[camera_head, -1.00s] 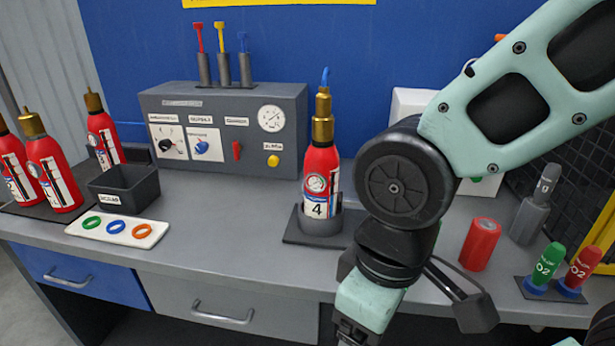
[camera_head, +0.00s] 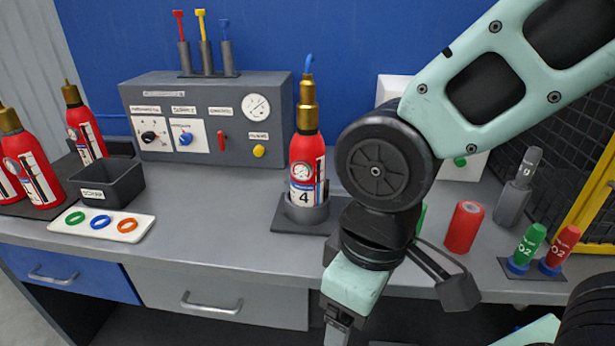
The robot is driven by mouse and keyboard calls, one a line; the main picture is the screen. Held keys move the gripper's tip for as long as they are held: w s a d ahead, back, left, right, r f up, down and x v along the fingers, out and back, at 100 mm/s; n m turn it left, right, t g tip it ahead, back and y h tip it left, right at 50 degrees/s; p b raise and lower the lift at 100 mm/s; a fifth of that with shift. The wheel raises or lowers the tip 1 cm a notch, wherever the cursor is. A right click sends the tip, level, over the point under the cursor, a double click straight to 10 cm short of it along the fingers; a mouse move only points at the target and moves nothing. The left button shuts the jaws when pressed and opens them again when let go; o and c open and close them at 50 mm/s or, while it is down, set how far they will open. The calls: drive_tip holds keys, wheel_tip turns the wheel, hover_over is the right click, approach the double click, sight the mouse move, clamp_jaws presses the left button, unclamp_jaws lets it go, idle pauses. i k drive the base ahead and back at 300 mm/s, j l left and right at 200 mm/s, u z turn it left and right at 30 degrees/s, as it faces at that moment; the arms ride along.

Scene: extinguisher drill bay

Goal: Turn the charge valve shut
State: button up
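The grey control panel (camera_head: 197,165) stands at the back of the bench with small labels I cannot read surely. It carries a black knob (camera_head: 149,137), a blue knob (camera_head: 185,139), a red lever (camera_head: 222,141), a yellow button (camera_head: 259,151) and a round gauge (camera_head: 256,107). I cannot tell which control is the charge valve. A red extinguisher (camera_head: 305,155) marked 4 stands upright in a grey holder (camera_head: 307,214), right of the panel. My gripper (camera_head: 338,326) hangs at the bottom edge, low in front of the bench; its fingertips are cut off. It is well away from the panel.
A dark bin (camera_head: 107,184) and a white tray (camera_head: 66,231) with coloured rings lie left, near more red extinguishers (camera_head: 85,130). Right stand a red cylinder (camera_head: 464,228), a grey bottle (camera_head: 514,187) and O2 bottles (camera_head: 529,245). My arm hides part of the bench's right side.

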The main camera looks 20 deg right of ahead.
sight(222, 137)
drive_tip(key=i+j+z, duration=0.2)
drive_tip(key=j+z, duration=0.25)
drive_tip(key=i+j+z, duration=0.1)
drive_tip(key=j+z, duration=0.3)
drive_tip(key=j, duration=0.25)
drive_tip(key=j+z, duration=0.45)
drive_tip(key=j, duration=0.15)
